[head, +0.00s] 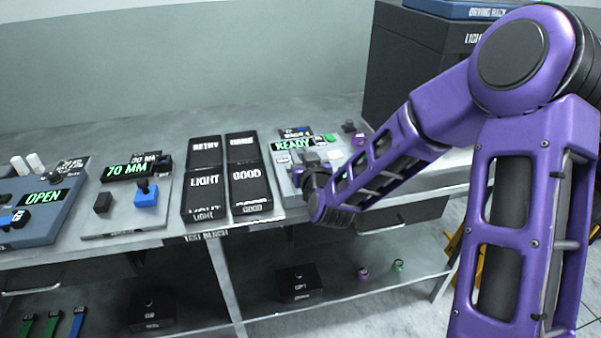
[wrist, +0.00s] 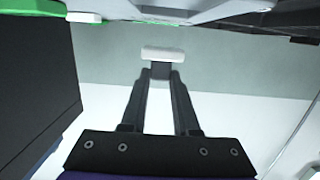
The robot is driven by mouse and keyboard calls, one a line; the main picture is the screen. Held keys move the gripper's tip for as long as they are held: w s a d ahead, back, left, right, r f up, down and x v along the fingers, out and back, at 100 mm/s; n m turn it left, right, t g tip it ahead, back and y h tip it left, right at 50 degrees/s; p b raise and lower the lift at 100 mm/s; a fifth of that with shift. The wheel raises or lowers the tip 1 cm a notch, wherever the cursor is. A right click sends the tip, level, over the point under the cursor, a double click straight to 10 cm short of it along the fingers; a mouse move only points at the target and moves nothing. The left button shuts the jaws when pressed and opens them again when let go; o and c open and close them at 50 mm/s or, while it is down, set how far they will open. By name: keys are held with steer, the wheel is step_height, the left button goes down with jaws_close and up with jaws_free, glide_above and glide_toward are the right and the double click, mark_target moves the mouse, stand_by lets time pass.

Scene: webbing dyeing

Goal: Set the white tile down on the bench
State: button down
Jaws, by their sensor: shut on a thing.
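The white tile (wrist: 162,53) shows in the wrist view as a small pale bar at the tips of my gripper (wrist: 160,72). The two dark fingers are shut on it. In the head view my arm's end is at the READY station (head: 288,157) on the right part of the bench (head: 130,252). There my wrist hides most of the gripper, and I cannot clearly make out the tile. Whether the tile touches any surface cannot be told.
Left of my wrist stand black bins labelled LIGHT (head: 204,190) and GOOD (head: 250,187). Further left are the 70 MM station (head: 126,172) and the OPEN station (head: 42,197). A large dark box (head: 405,70) stands at the back right. Bare bench lies behind the bins.

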steer(key=shift+f+b, duration=0.5)
steer(key=shift+f, duration=1.65)
steer(key=shift+f+b, duration=0.3)
steer(key=c, duration=0.7)
jaws_free()
steer(key=shift+o, duration=0.2)
steer(key=shift+r+p, duration=0.2)
steer(key=shift+p, duration=0.35)
